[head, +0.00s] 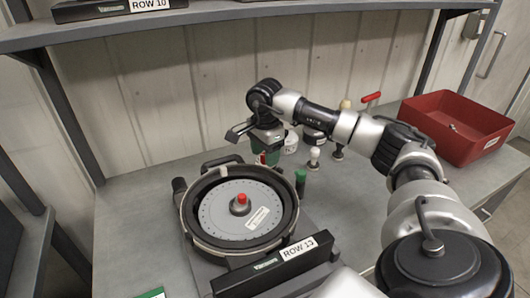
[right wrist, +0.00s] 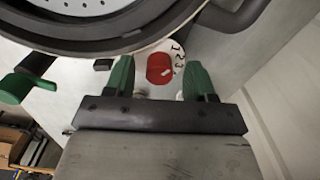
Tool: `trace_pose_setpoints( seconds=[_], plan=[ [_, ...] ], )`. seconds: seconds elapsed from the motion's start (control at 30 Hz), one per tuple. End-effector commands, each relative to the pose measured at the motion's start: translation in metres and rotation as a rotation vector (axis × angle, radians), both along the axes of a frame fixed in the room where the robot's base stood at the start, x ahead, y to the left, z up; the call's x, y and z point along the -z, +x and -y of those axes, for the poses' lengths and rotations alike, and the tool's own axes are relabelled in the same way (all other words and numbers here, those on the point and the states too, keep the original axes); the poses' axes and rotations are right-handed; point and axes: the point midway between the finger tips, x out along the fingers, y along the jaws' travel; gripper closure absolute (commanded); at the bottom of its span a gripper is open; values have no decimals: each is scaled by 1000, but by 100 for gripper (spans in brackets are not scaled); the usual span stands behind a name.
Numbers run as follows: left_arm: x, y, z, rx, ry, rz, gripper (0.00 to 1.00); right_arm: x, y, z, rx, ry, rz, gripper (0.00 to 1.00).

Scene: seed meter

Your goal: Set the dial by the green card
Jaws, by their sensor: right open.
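The seed meter (head: 195,222) is a round dark housing with a pale perforated disc and a red centre knob, standing on the bench. In the right wrist view the dial (right wrist: 177,48) is a white disc with numbers 1, 2, 3 and a red knob (right wrist: 159,68), beside the meter's rim. My right gripper (right wrist: 159,70) is open, with its green fingers on either side of the red knob and gaps showing; contact cannot be told. In the head view the right gripper (head: 264,157) is behind the meter. A partly cut-off green and white card (head: 152,293) lies at the bottom edge. My left gripper is not in view.
A ROW 13 label (head: 298,249) is on the meter's front. A green-topped handle (head: 300,177) stands right of the meter. Small knobbed items (head: 314,157) and a red-handled item (head: 371,97) stand behind. A red bin (head: 440,112) is at the right. The bench's left side is clear.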

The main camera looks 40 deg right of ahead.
Motion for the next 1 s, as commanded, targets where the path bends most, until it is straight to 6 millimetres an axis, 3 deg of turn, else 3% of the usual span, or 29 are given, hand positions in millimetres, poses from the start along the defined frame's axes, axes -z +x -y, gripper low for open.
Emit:
trace_pose_setpoints(
  seconds=[0.17, 0.27, 0.7, 1.0],
  plan=[
    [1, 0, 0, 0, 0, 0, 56, -4, 0, 0, 0, 0, 0, 45],
    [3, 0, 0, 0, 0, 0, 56, -16, 1, 0, 0, 1, 3, 45],
    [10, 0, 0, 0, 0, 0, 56, -96, 1, 0, 0, 1, 3, 45],
    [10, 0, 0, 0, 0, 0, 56, -108, 0, 0, 0, 0, 0, 45]
  ],
)
